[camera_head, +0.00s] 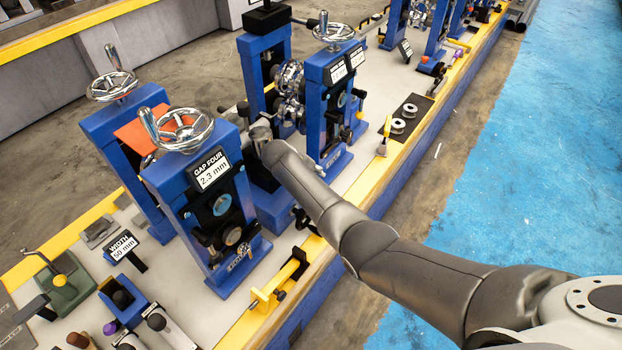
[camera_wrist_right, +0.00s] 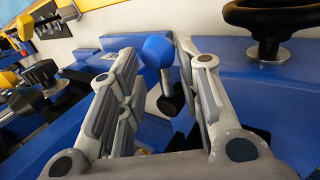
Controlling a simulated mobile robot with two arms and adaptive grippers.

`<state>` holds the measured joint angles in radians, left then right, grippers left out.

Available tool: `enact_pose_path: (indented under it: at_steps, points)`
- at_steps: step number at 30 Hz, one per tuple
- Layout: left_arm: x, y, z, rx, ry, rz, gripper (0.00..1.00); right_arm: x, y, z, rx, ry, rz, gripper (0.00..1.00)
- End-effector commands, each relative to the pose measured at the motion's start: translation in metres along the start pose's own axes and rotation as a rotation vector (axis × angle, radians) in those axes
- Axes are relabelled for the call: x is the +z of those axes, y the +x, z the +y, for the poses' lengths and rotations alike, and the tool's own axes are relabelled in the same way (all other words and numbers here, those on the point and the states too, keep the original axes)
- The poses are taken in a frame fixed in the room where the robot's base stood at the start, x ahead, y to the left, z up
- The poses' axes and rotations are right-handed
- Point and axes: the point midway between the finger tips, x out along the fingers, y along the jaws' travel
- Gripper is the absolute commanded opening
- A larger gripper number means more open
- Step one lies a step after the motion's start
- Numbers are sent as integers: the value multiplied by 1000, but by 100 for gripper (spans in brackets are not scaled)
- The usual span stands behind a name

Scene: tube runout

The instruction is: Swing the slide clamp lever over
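A lever with a blue ball knob (camera_wrist_right: 158,51) and a dark lower end (camera_wrist_right: 171,104) shows between my fingers in the right wrist view. It may be the slide clamp lever, but no label shows on it. My right gripper (camera_wrist_right: 160,62) is open, with one finger on each side of the knob. The right finger is very near the knob; I cannot tell if they touch. In the head view my right gripper (camera_head: 261,133) is small and partly hidden beside the blue roll stands, and the lever cannot be made out. My left gripper is not in view.
A blue stand with a handwheel (camera_head: 183,130) and a "GAP FOUR 2.3 mm" sign (camera_head: 211,170) stands just left of my right arm. Another blue stand (camera_head: 335,110) is beyond it. A yellow bracket (camera_head: 276,285) sits on the bench's front edge. The blue floor (camera_head: 530,150) is clear.

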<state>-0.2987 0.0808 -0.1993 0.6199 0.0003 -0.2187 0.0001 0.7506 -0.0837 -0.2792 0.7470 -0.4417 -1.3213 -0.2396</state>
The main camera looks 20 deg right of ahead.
Motion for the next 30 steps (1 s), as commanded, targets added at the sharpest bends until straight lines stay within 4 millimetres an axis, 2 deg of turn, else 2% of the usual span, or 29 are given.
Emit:
enact_pose_path:
  at_steps: [15,20,30]
  points:
    - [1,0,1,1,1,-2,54,0,-68,46,-1,2,1,32]
    - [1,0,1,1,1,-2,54,0,-77,51,-2,0,-1,32]
    - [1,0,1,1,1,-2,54,0,-78,52,-2,0,-1,32]
